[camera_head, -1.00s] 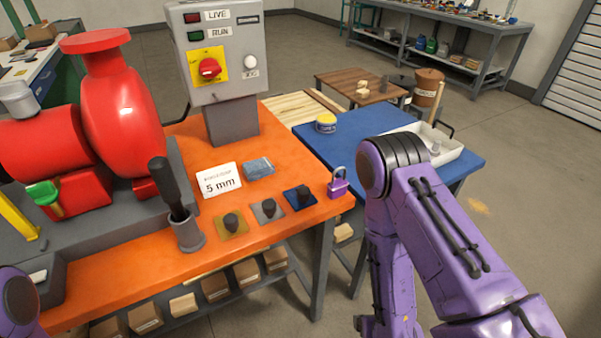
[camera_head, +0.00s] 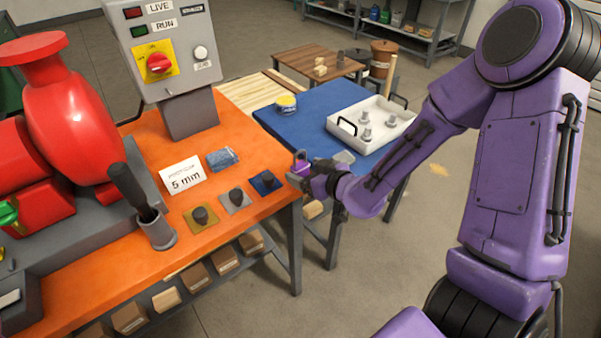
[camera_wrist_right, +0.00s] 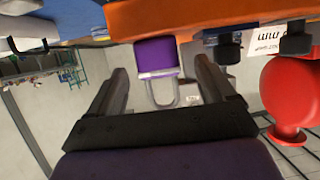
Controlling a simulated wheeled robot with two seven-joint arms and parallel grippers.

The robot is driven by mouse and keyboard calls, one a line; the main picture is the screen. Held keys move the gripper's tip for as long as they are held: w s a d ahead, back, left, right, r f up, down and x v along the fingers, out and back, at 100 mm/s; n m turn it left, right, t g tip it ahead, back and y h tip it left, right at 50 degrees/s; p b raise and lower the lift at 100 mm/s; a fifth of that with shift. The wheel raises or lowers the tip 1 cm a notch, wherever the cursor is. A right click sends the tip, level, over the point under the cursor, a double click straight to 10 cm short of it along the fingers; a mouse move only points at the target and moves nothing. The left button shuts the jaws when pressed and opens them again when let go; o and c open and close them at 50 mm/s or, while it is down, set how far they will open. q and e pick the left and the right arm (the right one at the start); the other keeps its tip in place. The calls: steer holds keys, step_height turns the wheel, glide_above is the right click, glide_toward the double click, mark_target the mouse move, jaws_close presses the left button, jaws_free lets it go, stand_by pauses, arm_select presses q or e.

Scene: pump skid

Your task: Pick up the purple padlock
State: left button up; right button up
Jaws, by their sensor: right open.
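The purple padlock (camera_head: 301,165) stands at the right front corner of the orange bench top (camera_head: 108,235). My right gripper (camera_head: 318,170) is right at it, coming from the right, and partly hides it in the head view. In the right wrist view the padlock's purple body (camera_wrist_right: 156,57) and its grey shackle lie between and just beyond the two open fingers (camera_wrist_right: 160,85). The view is upside down, and the padlock looks apart from both fingers. My left gripper is not in view.
Three dark-knobbed plates (camera_head: 236,199) and a "5 mm" card (camera_head: 183,177) sit left of the padlock. A black-handled tool (camera_head: 135,195) stands farther left. The blue table (camera_head: 292,121) with a white tray (camera_head: 390,135) lies behind my right arm.

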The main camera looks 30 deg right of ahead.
mark_target(296, 156)
steer(key=x, duration=0.5)
steer(key=shift+w+d+f, duration=0.1)
steer(key=shift+w, duration=0.05)
steer(key=c, duration=1.1)
steer(key=shift+c, duration=0.2)
steer(key=r, duration=0.2)
steer(key=r+p, duration=0.1)
steer(key=r, duration=0.1)
steer(key=shift+s+r, duration=0.1)
steer(key=shift+s, duration=0.15)
steer(key=s+a+r+p, duration=0.9)
steer(key=s+p, duration=0.1)
steer(key=p, duration=0.7)
steer(key=shift+s+p, duration=0.2)
steer(key=shift+p, duration=0.1)
